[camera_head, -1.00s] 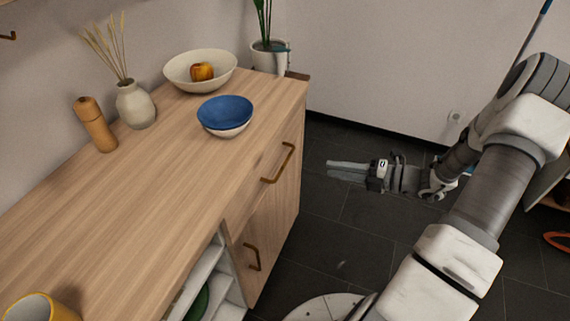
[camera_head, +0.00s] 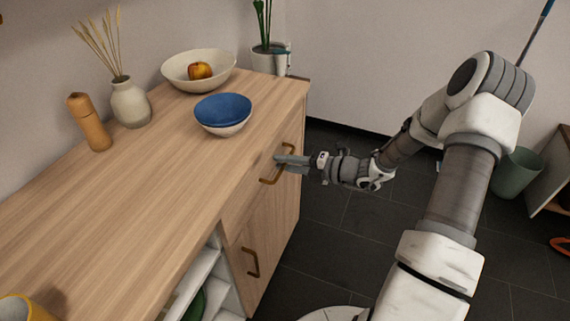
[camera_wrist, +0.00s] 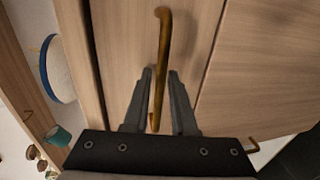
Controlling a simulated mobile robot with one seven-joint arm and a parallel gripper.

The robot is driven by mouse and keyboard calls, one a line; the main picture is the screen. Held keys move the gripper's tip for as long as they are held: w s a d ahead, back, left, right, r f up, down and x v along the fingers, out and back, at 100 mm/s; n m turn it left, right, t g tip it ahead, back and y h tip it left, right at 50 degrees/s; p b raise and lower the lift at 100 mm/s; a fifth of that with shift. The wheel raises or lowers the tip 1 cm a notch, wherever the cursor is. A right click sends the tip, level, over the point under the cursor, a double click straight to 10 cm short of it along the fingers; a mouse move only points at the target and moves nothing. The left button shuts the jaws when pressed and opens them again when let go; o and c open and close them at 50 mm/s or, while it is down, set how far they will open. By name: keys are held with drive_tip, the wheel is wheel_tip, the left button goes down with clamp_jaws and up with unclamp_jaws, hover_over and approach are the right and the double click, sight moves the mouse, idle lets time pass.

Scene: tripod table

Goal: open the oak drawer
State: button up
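The oak drawer (camera_head: 246,192) is the upper front of the wooden sideboard, and it looks closed. Its brass bar handle (camera_head: 282,165) shows on the front, partly behind my gripper. My gripper (camera_head: 281,163) is at the handle, its fingers pointing toward the drawer front. In the wrist view my gripper (camera_wrist: 161,85) is open, with one finger on each side of the handle (camera_wrist: 163,50). Gaps show between the fingers and the bar. The drawer front (camera_wrist: 125,40) fills the middle of that view.
A lower door with a brass handle (camera_head: 251,263) is below the drawer. On the sideboard top (camera_head: 150,200) stand a blue-and-white bowl (camera_head: 223,113), a cream bowl (camera_head: 177,76) with fruit, a vase (camera_head: 130,103) and a wooden mill (camera_head: 89,122). The dark floor (camera_head: 340,215) is open in front.

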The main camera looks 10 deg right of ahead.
drive_tip(key=shift+c, duration=0.3)
clamp_jaws()
idle(1.1)
